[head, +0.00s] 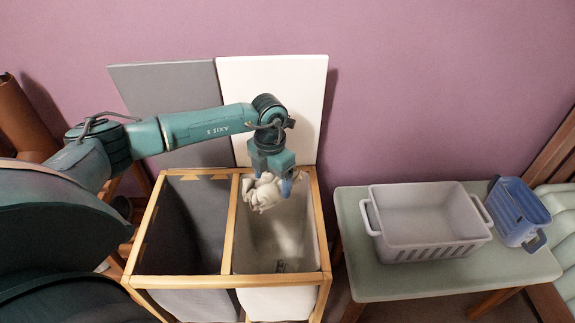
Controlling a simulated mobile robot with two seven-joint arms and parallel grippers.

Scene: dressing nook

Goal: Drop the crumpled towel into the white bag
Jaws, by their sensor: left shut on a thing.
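The crumpled towel (262,193) is off-white and bunched up. My left gripper (272,178) is shut on it and holds it over the upper part of the white bag (300,240). The white bag is the right compartment of a wooden-framed hamper, with its lid raised behind it. Its mouth is open, and a small dark thing lies at its bottom, too small to make out. The grey bag (187,225) is the left compartment, beside the white one. My right gripper is not in view.
A grey lid (165,90) and a white lid (275,75) stand against the purple wall. At the right, a pale green bench (365,283) holds a light grey basket (430,240) and a blue container (518,212). The hamper's wooden frame (229,225) divides the two bags.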

